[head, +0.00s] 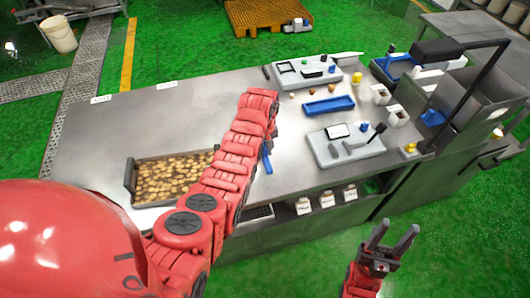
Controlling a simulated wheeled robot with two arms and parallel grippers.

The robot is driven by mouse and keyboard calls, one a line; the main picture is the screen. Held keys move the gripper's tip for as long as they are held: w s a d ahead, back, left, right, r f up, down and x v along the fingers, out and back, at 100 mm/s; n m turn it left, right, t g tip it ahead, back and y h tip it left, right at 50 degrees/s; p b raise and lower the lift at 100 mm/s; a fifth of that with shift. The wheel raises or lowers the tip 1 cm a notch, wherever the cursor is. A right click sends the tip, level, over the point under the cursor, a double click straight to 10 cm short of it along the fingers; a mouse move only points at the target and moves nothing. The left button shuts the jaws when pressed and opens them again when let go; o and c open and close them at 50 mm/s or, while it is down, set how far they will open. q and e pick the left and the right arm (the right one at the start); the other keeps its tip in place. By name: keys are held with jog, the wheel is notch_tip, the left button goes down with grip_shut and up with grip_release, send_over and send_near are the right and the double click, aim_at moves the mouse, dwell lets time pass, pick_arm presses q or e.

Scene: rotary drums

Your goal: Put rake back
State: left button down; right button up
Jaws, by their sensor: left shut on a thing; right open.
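My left arm reaches over the workbench from the lower left and covers its own jaws, so the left fingertips cannot be made out. A narrow blue piece (267,156) shows at the right side of this arm, over the front part of the bench. It looks like part of the rake, with the rest hidden behind the arm. My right gripper (392,238) is open and empty in front of the bench, over the green floor, apart from everything.
The steel workbench (110,135) holds a dark tray (131,180) of brownish pieces at the left, partly behind my arm. A blue tray (328,105), two pale boards with tools and several small containers stand at the right. White jars (303,206) sit on the shelf below.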

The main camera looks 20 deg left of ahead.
pick_arm(q)
jog(key=shift+w+f+p, duration=0.1)
jog(key=shift+f+p, duration=0.25)
jog(key=shift+f, duration=0.75)
jog(key=shift+f, duration=0.15)
jog(key=c, duration=0.7)
grip_release()
jog(key=shift+o, duration=0.2)
